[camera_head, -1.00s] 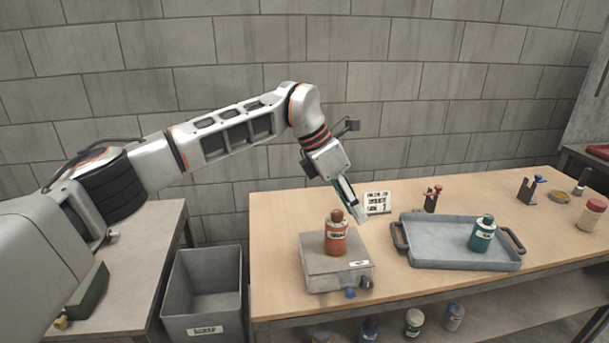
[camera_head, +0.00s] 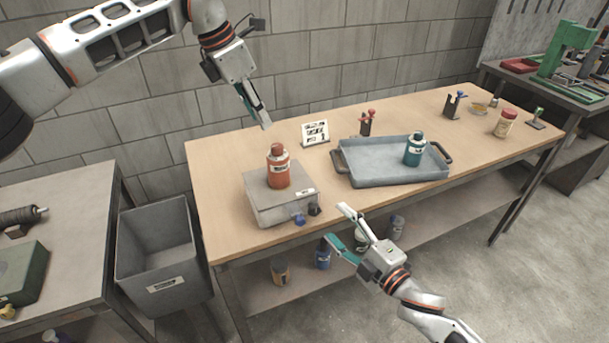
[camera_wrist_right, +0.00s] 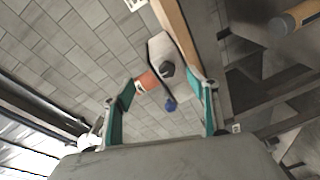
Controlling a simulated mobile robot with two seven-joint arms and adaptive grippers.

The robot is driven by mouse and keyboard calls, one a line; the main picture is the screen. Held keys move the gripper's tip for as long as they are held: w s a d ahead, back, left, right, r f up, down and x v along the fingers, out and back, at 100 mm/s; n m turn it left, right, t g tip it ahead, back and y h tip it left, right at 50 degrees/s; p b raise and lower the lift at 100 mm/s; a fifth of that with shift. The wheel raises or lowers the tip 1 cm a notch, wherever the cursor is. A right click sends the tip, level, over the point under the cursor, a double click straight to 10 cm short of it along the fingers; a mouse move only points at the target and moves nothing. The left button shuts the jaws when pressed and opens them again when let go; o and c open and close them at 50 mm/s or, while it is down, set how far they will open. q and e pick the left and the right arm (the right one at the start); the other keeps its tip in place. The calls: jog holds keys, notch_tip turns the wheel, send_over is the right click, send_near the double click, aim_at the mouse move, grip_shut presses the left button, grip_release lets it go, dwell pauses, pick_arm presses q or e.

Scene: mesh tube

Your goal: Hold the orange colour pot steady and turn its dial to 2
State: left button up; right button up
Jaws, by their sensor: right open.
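The orange colour pot (camera_head: 278,168) stands upright on a grey box-like stand (camera_head: 262,208). Its darker cap (camera_head: 277,149) is on top; no dial numbers are readable. A dark knob (camera_head: 314,208) and a blue knob (camera_head: 299,219) are at the stand's front. My left gripper (camera_head: 264,121) is above and behind the pot, apart from it; its finger gap is unclear. My right gripper (camera_head: 337,224) is open and empty, in front of the table, right of the stand. In the right wrist view, part of the orange pot (camera_wrist_right: 148,81) and the knobs show between the fingers.
A blue-grey tray (camera_head: 385,179) holds a teal pot (camera_head: 414,149) to the right. A small sign (camera_head: 315,132) and a red-topped holder (camera_head: 366,123) stand behind. Bottles are on the lower shelf. A grey bin (camera_head: 160,258) is at the left. Table space between stand and tray is narrow.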

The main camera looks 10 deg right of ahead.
aim_at(287, 169)
jog(key=w+a+r+n+g+y, duration=0.1)
jog(key=w+a+r+n+y, duration=0.1)
jog(key=n, duration=0.6)
jog(key=w+a+r+n+g+y, duration=0.2)
jog(key=w+a+r+n, duration=0.1)
jog(key=n, duration=0.6)
jog(key=w+a+r+n+g+y, duration=0.1)
jog(key=w+r+n, duration=0.3)
jog(key=n, duration=0.4)
jog(key=shift+w+a+n+y, duration=0.1)
jog(key=shift+a+n+y, duration=0.25)
jog(key=shift+a, duration=0.4)
jog(key=shift+w+a+f+n+g, duration=0.1)
jog(key=shift+w+a+n+g, duration=0.2)
jog(key=shift+n+g, duration=0.1)
jog(key=x, duration=0.7)
jog(key=shift+w+a, duration=0.1)
